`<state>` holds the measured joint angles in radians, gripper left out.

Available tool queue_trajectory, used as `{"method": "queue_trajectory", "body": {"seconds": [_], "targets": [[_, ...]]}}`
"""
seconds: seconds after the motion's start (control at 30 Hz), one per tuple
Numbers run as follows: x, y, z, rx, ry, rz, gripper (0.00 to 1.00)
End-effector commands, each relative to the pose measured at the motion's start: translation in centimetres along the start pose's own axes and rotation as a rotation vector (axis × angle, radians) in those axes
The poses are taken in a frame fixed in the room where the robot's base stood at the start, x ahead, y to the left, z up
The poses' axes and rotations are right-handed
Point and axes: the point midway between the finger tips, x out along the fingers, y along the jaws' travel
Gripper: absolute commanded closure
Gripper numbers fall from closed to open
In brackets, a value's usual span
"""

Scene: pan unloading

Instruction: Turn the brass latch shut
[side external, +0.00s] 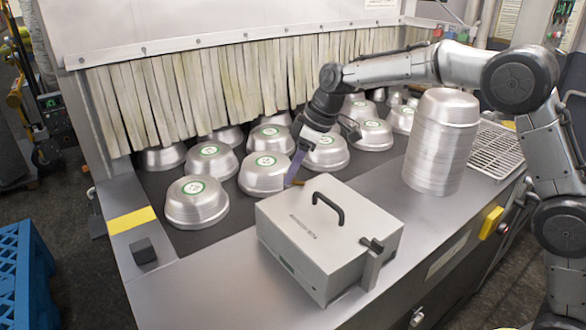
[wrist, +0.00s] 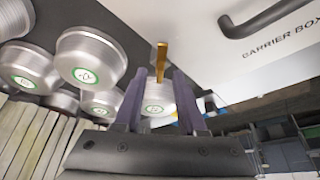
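The brass latch (wrist: 161,57) shows in the wrist view as a narrow brass bar at the edge of the pale carrier box (wrist: 205,50). My gripper (wrist: 160,74) has its two purple fingers apart, one on either side of the bar, with gaps showing. I cannot tell how deep the bar sits between them. In the side external view my gripper (side external: 292,178) points down at the back left edge of the carrier box (side external: 300,240). The box is closed, with a black handle (side external: 328,207) on its lid. The latch is mostly hidden there behind the box edge and fingers.
Several upturned metal pans (side external: 197,203) with green labels stand on the dark belt behind the box, close to my gripper. A tall pan stack (side external: 440,143) stands to the right. A black clamp (side external: 371,246) is on the box's right side.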

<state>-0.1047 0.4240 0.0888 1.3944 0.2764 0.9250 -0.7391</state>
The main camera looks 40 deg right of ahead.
Motion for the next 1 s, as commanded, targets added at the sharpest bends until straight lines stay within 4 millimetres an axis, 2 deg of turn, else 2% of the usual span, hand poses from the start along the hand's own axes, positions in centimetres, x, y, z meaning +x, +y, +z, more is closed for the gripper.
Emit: {"method": "queue_trajectory", "body": {"seconds": [0.3,0.5,0.53,1.0], "targets": [[0.23,0.00,0.01,0.000,0.000,0.000,0.62],[0.20,0.01,0.00,0.000,0.000,0.000,0.98],[0.20,0.00,0.00,0.000,0.000,0.000,1.00],[0.15,-0.04,-0.03,0.020,0.001,0.009,1.00]]}}
